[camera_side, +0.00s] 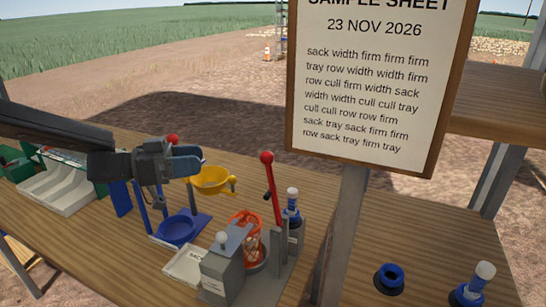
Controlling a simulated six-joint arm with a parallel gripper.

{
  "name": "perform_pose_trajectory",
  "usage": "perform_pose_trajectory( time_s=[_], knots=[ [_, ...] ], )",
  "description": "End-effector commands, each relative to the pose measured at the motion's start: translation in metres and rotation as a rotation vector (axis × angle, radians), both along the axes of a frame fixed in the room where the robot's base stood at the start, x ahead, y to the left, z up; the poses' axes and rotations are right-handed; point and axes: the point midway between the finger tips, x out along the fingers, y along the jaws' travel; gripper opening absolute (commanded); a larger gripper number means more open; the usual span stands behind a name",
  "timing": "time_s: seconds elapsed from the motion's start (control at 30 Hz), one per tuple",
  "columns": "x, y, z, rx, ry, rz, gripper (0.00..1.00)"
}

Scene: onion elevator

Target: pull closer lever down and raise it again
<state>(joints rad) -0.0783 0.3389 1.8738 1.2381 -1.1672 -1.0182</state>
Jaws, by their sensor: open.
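A red lever (272,188) with a round red knob stands nearly upright, leaning slightly left, on a grey post at the middle of the bench. A second red knob (172,140) shows just behind my gripper; whatever carries it is hidden. My gripper (198,161) is open, with its blue-grey fingers pointing right. It is above the bench, left of the red lever and apart from it. I cannot tell its depth relative to the second knob. No object is seen between the fingers.
A grey box (226,264) with a pale knob, an orange basket (247,232) and a blue-white bottle (292,204) crowd the lever.

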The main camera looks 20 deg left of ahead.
Motion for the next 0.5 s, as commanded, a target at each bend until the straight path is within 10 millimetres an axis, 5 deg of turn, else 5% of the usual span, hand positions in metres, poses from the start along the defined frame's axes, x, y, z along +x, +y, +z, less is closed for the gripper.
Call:
perform_pose_trajectory(
  time_s=[0.1, 0.5],
  knots=[
    [0.007, -0.028, -0.004, -0.012, 0.026, -0.009, 0.56],
    [0.037, -0.078, -0.006, -0.014, 0.032, -0.010, 0.56]
  ],
)
